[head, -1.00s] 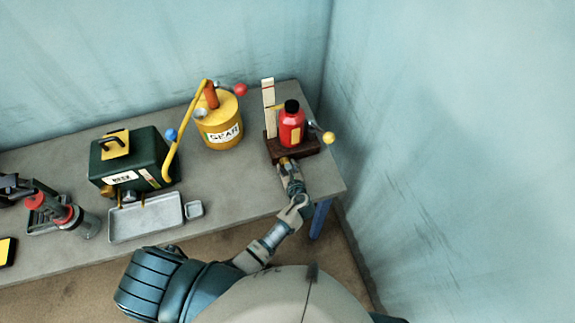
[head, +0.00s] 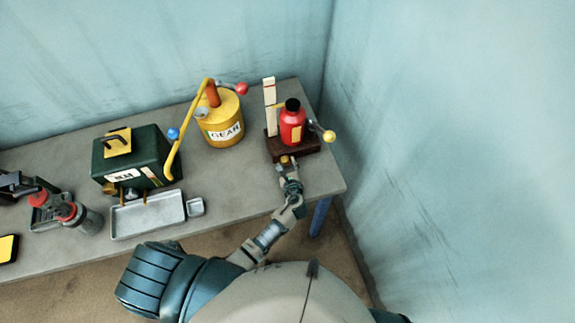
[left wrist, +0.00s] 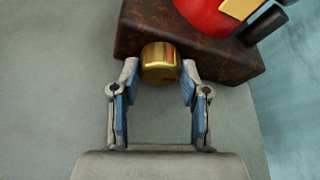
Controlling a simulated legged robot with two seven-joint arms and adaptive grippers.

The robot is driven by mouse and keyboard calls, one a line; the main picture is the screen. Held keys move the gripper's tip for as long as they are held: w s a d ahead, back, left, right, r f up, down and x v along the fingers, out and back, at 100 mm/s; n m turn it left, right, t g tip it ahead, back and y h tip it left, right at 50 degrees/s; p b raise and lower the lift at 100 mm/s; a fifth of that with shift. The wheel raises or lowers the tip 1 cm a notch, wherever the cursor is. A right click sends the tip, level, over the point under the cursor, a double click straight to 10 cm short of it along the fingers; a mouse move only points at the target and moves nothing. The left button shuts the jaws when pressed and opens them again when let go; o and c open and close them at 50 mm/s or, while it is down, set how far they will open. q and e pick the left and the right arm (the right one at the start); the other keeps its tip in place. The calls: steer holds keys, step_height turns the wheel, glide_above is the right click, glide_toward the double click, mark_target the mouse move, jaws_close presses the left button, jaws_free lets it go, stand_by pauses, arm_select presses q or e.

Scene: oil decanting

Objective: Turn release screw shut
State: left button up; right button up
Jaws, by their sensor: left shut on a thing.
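The release screw is a round brass knob (left wrist: 160,64) on the near face of a dark, rusty base block (left wrist: 224,68). In the head view the base (head: 281,150) stands at the table's right end and carries a red bottle-shaped body (head: 292,124) with a black cap. The knob shows there as a small brass spot (head: 285,160). My left gripper (left wrist: 160,72) is shut on the brass knob, one fingertip on each side of it. In the head view the left gripper (head: 288,167) reaches the base from the near side. My right gripper is not in view.
A white scale (head: 269,105) and a yellow-knobbed lever (head: 329,136) stand by the red body. Left of it are a yellow gear-oil can (head: 221,132), a dark green box (head: 140,154), a metal tray (head: 148,216) and a small dish (head: 195,207). The wall is close on the right.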

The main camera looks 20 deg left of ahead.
arm_select(q)
steer(key=o, duration=1.1)
steer(key=shift+o, duration=0.2)
steer(key=v, duration=1.1)
steer(key=shift+s+d, duration=0.25)
steer(key=shift+s, duration=0.1)
